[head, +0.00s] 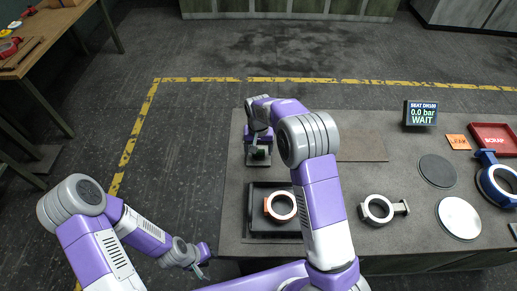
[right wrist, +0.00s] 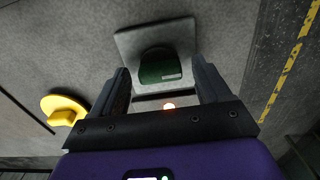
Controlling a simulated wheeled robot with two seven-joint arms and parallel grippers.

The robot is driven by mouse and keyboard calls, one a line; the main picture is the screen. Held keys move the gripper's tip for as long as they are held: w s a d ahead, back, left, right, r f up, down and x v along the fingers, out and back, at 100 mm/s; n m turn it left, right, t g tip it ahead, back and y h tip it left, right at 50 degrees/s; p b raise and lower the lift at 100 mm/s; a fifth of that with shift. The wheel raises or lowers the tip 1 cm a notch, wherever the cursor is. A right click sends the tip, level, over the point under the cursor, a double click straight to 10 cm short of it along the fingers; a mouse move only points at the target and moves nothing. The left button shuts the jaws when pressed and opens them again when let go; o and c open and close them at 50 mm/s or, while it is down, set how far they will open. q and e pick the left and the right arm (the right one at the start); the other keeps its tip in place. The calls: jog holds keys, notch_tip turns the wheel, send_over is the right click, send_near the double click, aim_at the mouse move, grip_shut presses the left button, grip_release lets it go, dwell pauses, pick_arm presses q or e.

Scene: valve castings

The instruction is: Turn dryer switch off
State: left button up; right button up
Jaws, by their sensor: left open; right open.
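My right gripper (right wrist: 165,85) is open. In the right wrist view its two dark fingers stand apart with a dark green rounded piece (right wrist: 160,70) beyond and between them, on a light grey square plate (right wrist: 128,42). I cannot tell which part is the dryer switch or whether the fingers touch anything. In the head view the right gripper (head: 259,149) is over a small grey unit (head: 259,160) at the table's left edge, partly hidden by the gripper. My left gripper (head: 205,262) is empty and low, left of the table.
A yellow knob (right wrist: 65,112) is left of the fingers.

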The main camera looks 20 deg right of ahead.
jog(key=shift+c, duration=0.4)
jog(key=c, duration=1)
jog(key=shift+o, duration=0.2)
jog(key=shift+n, duration=0.3)
jog(key=n+p, duration=0.1)
jog(key=n, duration=0.2)
jog(key=shift+n, duration=0.3)
jog(key=n+p, duration=0.1)
jog(key=n, duration=0.3)
jog(key=n+p, duration=0.1)
jog(key=n, duration=0.4)
jog(key=n+p, duration=0.1)
jog(key=n, duration=0.3)
jog(key=shift+n, duration=0.3)
